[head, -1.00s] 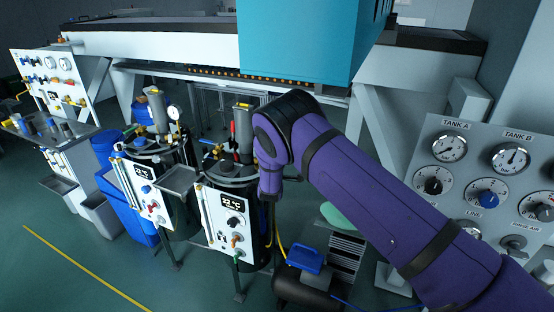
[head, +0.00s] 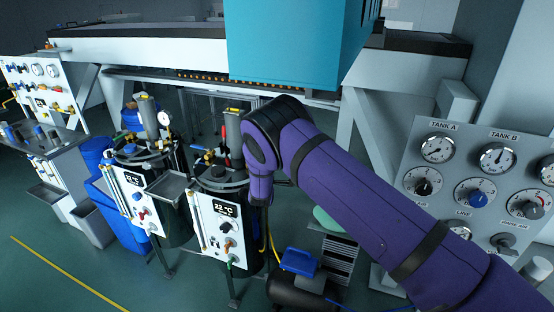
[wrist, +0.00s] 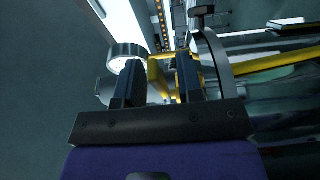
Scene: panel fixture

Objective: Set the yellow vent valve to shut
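In the wrist view, the two dark fingers of my gripper (wrist: 160,85) stand apart, with a gap between them. A yellow bar-shaped part (wrist: 157,72), which looks like the valve's handle, shows in and beyond that gap. I cannot tell whether a finger touches it.
Two dark tanks with white control panels (head: 215,232) (head: 138,195) stand left of my arm. A gauge panel (head: 430,190) is at the right. A blue-topped compressor (head: 300,262) sits low beside the tanks. A teal housing (head: 290,45) hangs above. Open floor lies at the lower left.

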